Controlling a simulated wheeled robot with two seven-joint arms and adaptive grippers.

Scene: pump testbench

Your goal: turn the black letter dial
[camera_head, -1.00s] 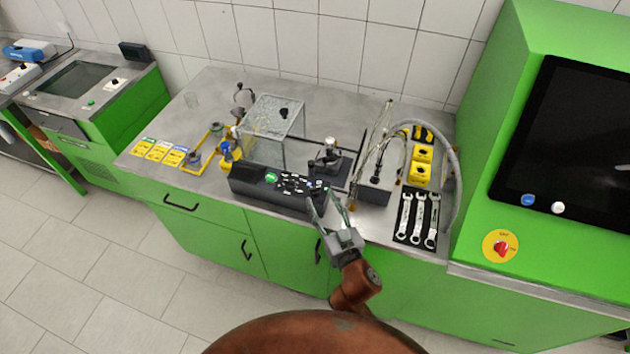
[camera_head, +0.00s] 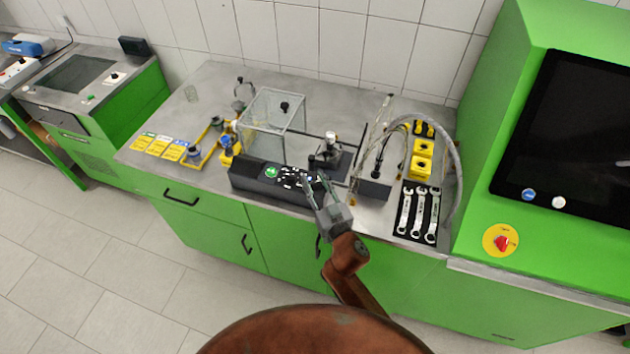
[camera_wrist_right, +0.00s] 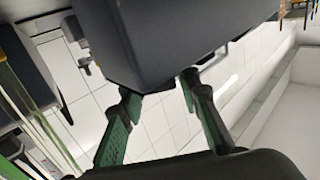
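The black control panel (camera_head: 243,180) lies along the front edge of the bench. It has a round green button (camera_head: 271,171) and a cluster of small black controls with white marks (camera_head: 291,178). I cannot make out which of these is the letter dial. My right gripper (camera_head: 313,182) is at the panel's right part, its fingers apart and nothing seen between them. Contact cannot be told. In the right wrist view the fingers (camera_wrist_right: 160,88) are also apart, below a large dark block (camera_wrist_right: 165,40). My left gripper is not in view.
A clear box (camera_head: 275,120) stands behind the panel. A metal fixture (camera_head: 330,150) is behind my right gripper. Wrenches (camera_head: 419,212) and yellow blocks (camera_head: 421,166) lie to the right. A hose (camera_head: 458,185) loops there. Yellow cards (camera_head: 158,147) lie at left.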

